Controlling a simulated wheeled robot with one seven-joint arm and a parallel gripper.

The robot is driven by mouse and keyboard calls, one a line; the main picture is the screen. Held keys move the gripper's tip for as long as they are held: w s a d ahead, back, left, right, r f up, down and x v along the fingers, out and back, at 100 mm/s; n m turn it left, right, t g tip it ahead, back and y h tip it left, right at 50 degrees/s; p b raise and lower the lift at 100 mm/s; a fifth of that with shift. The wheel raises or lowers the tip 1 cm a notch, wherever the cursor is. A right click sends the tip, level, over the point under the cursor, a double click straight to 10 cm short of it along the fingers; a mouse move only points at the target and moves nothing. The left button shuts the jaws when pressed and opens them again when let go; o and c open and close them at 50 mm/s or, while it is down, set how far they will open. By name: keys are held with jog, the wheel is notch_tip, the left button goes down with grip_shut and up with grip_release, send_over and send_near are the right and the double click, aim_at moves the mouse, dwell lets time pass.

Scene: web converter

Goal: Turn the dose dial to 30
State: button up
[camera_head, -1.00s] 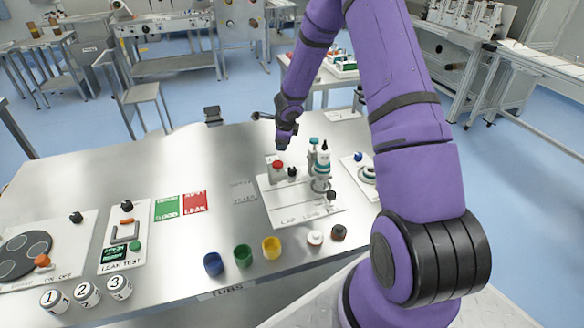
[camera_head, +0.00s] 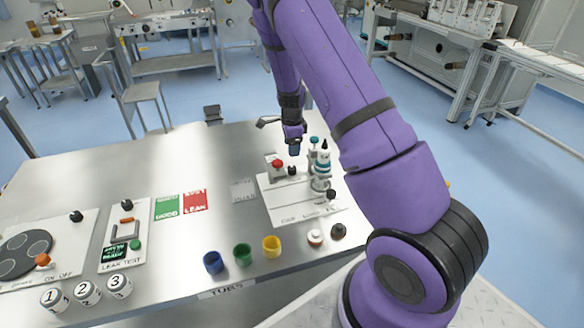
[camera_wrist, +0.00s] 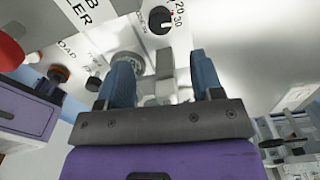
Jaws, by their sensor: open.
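The dose dial (camera_wrist: 160,19) is a round black knob with a white mark, at the top of the wrist view. The numbers 20 and 30 are printed to its right. The direction of its mark is hard to read. My gripper (camera_wrist: 163,75) is open, with two blue fingers apart and no dial between them; the dial lies beyond the fingertips. In the head view my gripper (camera_head: 294,148) is above the back of the white filler panel (camera_head: 280,205), near a red button (camera_head: 277,163) and a black knob (camera_head: 292,171). I cannot tell which knob there is the dose dial.
A white and teal bottle-like dispenser (camera_head: 322,168) stands close right of my gripper. Blue, green and yellow tubs (camera_head: 271,246) line the front edge. A leak test panel (camera_head: 125,235) lies left. The table's middle left is clear.

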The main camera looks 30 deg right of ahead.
aim_at(292, 168)
notch_tip(292, 168, down, 10)
jog(key=shift+r, duration=0.2)
dwell(0.3)
jog(key=c, duration=0.9)
